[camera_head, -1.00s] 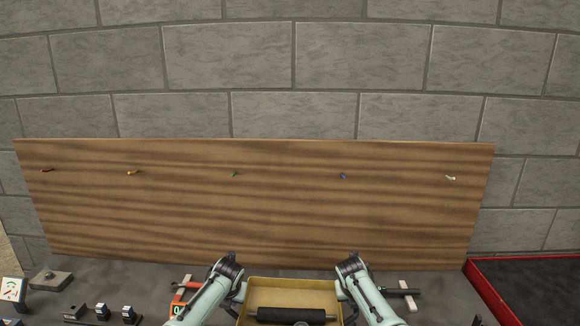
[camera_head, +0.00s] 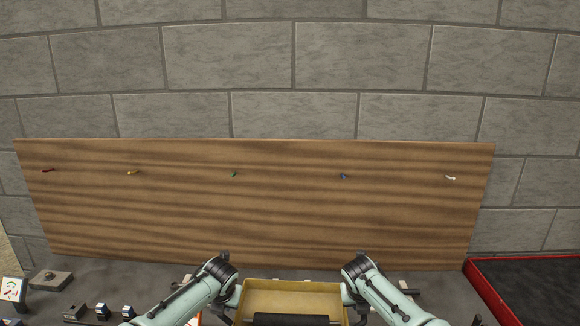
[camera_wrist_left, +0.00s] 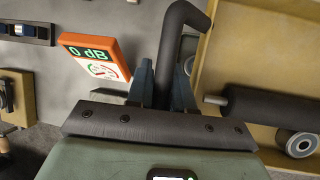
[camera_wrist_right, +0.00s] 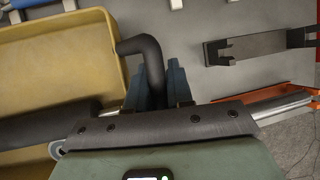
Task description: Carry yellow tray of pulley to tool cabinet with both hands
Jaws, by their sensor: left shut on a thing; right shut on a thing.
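The yellow tray (camera_head: 292,302) is at the bottom centre of the head view, between my two arms. A black roller (camera_wrist_left: 270,108) and a grey pulley-like disc with a hole (camera_wrist_left: 298,143) lie in it. My left gripper (camera_wrist_left: 163,85) is shut on the dark bent handle (camera_wrist_left: 182,28) at the tray's left side. My right gripper (camera_wrist_right: 155,84) is shut on the dark bent handle (camera_wrist_right: 143,50) at its right side. In the head view my arms hide both fingertips, and the tray's near part is cut off. The tray looks level.
A red-rimmed, dark-topped unit (camera_head: 530,288) stands at the right; I cannot tell if it is the tool cabinet. A wooden board (camera_head: 260,205) with small coloured hooks stands behind the bench. An orange meter (camera_wrist_left: 93,58) and a dark bar (camera_wrist_right: 255,47) lie on the bench beside the tray.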

